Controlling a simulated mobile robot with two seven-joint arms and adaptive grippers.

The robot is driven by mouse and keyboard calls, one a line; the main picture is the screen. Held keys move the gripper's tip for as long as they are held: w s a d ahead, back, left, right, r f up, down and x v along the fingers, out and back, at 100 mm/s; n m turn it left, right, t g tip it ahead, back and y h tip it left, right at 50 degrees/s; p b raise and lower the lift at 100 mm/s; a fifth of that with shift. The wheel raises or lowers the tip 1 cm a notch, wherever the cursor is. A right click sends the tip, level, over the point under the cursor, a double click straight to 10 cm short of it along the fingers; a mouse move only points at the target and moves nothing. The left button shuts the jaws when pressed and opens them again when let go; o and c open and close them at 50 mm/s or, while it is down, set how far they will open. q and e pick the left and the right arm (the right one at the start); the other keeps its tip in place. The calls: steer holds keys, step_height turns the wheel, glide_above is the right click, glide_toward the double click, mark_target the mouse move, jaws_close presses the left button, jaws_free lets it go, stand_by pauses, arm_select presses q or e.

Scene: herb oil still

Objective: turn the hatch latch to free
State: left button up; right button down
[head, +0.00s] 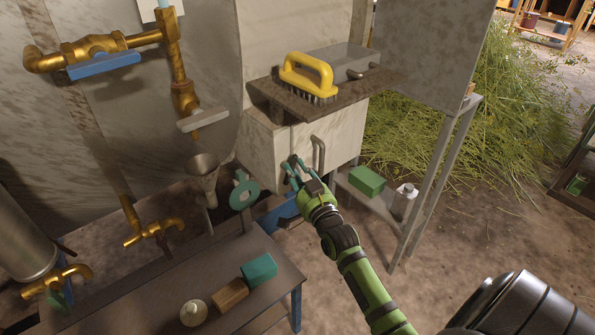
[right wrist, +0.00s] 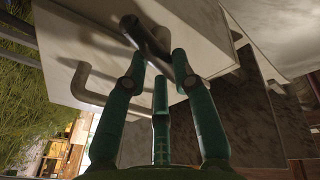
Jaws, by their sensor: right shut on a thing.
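The hatch is the pale front of a metal box (head: 348,137) below a brown shelf. It has a grey bent handle (head: 319,152), which also shows in the right wrist view (right wrist: 84,82). My right gripper (head: 294,169) is at the hatch front, just left of the handle. In the right wrist view its green fingers (right wrist: 160,62) are closed around a dark bar-shaped latch (right wrist: 150,40) on the pale panel. The fingers partly hide the latch, and its exact angle is hard to tell. My left gripper is not in view.
A yellow-handled brush (head: 306,72) lies on the shelf (head: 345,103) above the hatch. A funnel (head: 203,172) and a teal disc (head: 243,192) stand to the left.

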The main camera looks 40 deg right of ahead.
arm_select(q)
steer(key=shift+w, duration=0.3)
arm_select(e)
steer(key=n+t+y, duration=0.1)
steer(key=n, duration=0.4)
steer(key=shift+a, duration=0.15)
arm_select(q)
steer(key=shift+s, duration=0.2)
arm_select(e)
steer(key=shift+n, duration=0.5)
steer(key=c, duration=1)
jaws_free()
